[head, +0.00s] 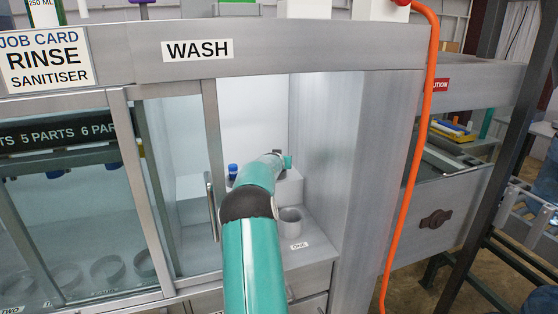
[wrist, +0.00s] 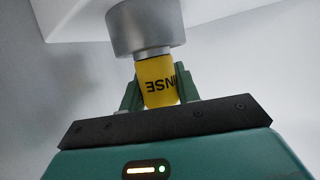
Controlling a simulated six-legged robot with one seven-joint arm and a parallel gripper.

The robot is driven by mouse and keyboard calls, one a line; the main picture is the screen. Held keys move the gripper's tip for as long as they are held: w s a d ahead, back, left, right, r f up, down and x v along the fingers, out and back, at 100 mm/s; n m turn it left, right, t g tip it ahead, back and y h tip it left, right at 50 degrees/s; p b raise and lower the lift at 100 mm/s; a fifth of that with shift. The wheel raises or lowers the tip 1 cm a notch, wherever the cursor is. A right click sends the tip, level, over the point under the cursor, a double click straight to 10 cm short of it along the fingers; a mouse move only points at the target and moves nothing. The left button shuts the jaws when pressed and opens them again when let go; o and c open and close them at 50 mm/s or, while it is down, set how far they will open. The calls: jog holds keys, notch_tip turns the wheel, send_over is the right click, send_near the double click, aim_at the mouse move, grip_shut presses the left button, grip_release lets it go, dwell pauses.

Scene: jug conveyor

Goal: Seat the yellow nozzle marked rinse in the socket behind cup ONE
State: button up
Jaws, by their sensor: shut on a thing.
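My gripper (wrist: 158,88) is shut on the yellow nozzle (wrist: 157,78); its dark lettering shows part of the word RINSE, turned over in the wrist view. The nozzle's far end meets a narrow grey collar below a wide grey metal cylinder (wrist: 145,26), which looks like the socket. I cannot tell how deep the nozzle sits in it. In the head view my gripper (head: 286,160) is inside the wash cabinet, above and behind cup ONE (head: 290,220). The cup is a grey ring on the cabinet floor behind the ONE label (head: 299,246). The nozzle and socket are hidden in the head view.
A blue-topped item (head: 233,171) stands left of my arm inside the cabinet. A sliding glass door (head: 70,200) covers the left part, with several more cups behind it. The cabinet's right wall (head: 328,150) is close. An orange hose (head: 412,170) hangs outside on the right.

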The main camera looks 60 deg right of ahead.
jog(key=shift+f, duration=0.1)
jog(key=o, duration=1.1)
jog(key=v, duration=1.3)
jog(key=shift+a, duration=0.4)
jog(key=shift+s, duration=0.1)
